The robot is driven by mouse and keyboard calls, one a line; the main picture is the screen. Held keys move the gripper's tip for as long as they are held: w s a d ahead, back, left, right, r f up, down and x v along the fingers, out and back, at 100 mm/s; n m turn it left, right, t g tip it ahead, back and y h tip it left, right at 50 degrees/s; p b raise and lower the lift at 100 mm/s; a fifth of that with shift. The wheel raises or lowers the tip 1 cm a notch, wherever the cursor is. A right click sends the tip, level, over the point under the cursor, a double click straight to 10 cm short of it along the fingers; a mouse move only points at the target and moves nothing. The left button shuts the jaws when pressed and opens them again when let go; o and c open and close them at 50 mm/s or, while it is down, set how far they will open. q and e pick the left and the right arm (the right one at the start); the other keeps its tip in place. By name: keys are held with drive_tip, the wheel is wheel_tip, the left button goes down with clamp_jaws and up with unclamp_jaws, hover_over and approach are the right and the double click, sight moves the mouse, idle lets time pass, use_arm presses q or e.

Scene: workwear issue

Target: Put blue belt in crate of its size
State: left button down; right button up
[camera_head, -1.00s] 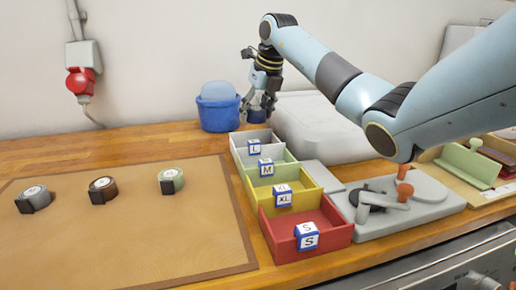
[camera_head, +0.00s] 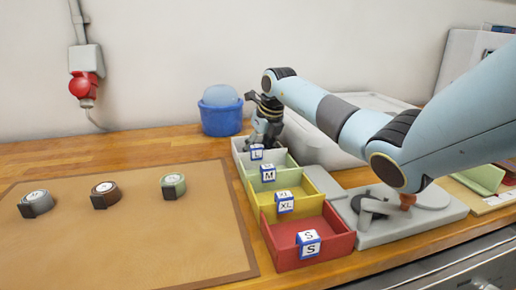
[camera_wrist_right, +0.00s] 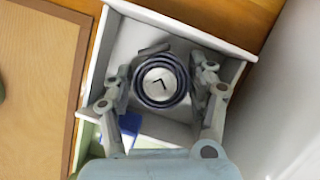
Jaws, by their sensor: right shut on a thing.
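The rolled blue belt (camera_wrist_right: 162,83) is dark blue with a pale round label in its centre; the mark on the label looks like an L. My right gripper (camera_head: 264,138) is shut on the belt, one finger on each side. In the wrist view both are over the grey-white crate (camera_wrist_right: 190,33), inside its outline. That crate, with an L tag, also shows in the head view (camera_head: 238,150) at the far end of the row. There the belt is hidden by the gripper and crate. My left gripper is not in view.
Nearer crates are green (camera_head: 292,172) tagged M, yellow (camera_head: 312,196) tagged XL and red (camera_head: 335,238) tagged S. Several rolled belts lie on the brown mat (camera_head: 130,240). A blue bucket (camera_head: 221,118) stands behind the L crate. A grey device (camera_head: 400,222) sits right of the crates.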

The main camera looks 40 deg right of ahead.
drive_tip(key=shift+f, duration=0.1)
drive_tip(key=o, duration=1)
drive_tip(key=shift+c, duration=0.2)
drive_tip(key=shift+r, duration=0.3)
drive_tip(key=v, duration=1.1)
drive_tip(key=shift+s+r, duration=0.2)
drive_tip(key=shift+r, duration=0.1)
